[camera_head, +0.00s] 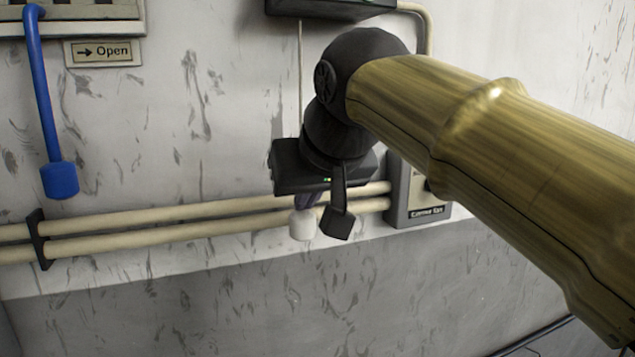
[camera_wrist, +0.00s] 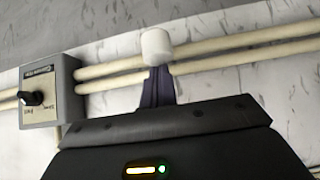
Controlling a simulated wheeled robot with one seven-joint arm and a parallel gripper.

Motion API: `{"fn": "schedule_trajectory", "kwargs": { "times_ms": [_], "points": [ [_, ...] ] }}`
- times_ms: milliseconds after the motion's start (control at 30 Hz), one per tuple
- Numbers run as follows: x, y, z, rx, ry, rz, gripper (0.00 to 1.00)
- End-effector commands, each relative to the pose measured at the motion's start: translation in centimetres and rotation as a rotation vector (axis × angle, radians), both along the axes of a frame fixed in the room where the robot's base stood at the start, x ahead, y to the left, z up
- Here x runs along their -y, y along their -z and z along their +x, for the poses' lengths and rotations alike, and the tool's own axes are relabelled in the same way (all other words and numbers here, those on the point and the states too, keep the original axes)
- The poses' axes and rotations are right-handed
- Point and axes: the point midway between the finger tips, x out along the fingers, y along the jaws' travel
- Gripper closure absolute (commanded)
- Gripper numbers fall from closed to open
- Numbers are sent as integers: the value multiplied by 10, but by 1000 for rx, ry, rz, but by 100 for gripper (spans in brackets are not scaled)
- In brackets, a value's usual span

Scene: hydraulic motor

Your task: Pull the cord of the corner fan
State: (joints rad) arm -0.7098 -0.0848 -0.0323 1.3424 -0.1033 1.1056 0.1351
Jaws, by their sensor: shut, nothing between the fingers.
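A thin pale cord (camera_head: 300,70) hangs from a dark box on the wall and passes out of sight behind my arm. A white cylindrical knob (camera_head: 301,226) shows below my gripper, apparently the cord's end; the join is hidden. The wrist view shows the knob (camera_wrist: 156,47) just beyond the fingertips. My gripper (camera_head: 307,203) is shut and empty, its dark purple fingers (camera_wrist: 158,78) close to the knob. I cannot tell whether they touch it. A grey control box (camera_head: 401,216) labelled "Corner fan" is to the right, and its black dial (camera_wrist: 31,98) shows in the wrist view.
Two cream pipes (camera_head: 150,228) run along the wall behind the knob, held by a dark bracket (camera_head: 39,240). A blue lever (camera_head: 58,180) hangs at the left beside an "Open" sign (camera_head: 104,52). The dark box (camera_head: 330,8) is above my wrist.

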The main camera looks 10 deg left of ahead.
Motion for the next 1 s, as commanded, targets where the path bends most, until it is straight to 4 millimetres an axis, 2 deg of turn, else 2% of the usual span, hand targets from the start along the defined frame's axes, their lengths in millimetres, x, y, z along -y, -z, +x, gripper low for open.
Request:
{"fn": "schedule_trajectory", "kwargs": {
  "times_ms": [400,467,800,1000],
  "points": [
    [1,-43,1,3,2,3,100],
    [4,-45,-5,8,1,6,100],
    [27,-89,-42,10,2,7,100],
    [36,-107,-57,7,2,5,100]
  ]
}}
